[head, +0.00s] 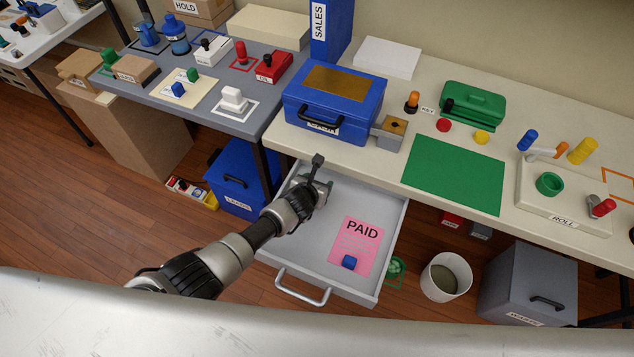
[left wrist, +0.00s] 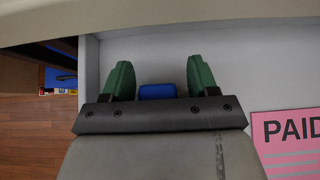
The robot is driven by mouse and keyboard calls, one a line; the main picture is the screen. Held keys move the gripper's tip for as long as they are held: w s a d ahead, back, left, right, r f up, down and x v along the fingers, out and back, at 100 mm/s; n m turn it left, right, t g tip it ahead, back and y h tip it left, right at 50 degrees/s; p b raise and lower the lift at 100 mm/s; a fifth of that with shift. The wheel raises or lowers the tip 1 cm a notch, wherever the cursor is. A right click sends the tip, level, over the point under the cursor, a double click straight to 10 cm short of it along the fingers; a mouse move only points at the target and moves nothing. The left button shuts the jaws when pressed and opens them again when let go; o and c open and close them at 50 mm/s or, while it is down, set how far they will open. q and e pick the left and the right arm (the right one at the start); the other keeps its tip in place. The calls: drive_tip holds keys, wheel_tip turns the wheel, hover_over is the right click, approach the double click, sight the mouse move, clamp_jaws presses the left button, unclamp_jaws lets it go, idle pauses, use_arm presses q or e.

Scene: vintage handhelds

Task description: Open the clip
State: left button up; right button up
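I cannot tell for sure which thing is the clip. A small blue block (head: 349,262) sits on the lower part of a pink PAID sheet (head: 361,238) in the open drawer (head: 290,250). Another small blue piece (left wrist: 157,91) shows between my left gripper's green fingers in the left wrist view, near the drawer's back left; in the head view my gripper hides it. My left gripper (head: 319,188) is inside the drawer area with its fingers (left wrist: 158,78) apart. A gap shows on both sides of the blue piece. My right gripper is not in view.
The tabletop edge overhangs the drawer's back. Above it stand a blue cash box (head: 335,107) and a wooden-topped grey block (head: 391,128). A green mat (head: 455,174) lies to the right. A white bin (head: 446,278) stands on the floor right of the drawer. The drawer's front is clear.

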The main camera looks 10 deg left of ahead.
use_arm(q)
drive_tip(key=shift+s+a+r+p, duration=0.2)
drive_tip(key=shift+s+r+p, duration=0.1)
drive_tip(key=shift+r+p, duration=0.1)
drive_tip(key=p+v, duration=0.3)
drive_tip(key=v, duration=0.6)
drive_tip(key=shift+s, duration=0.4)
drive_tip(key=shift+r, duration=0.1)
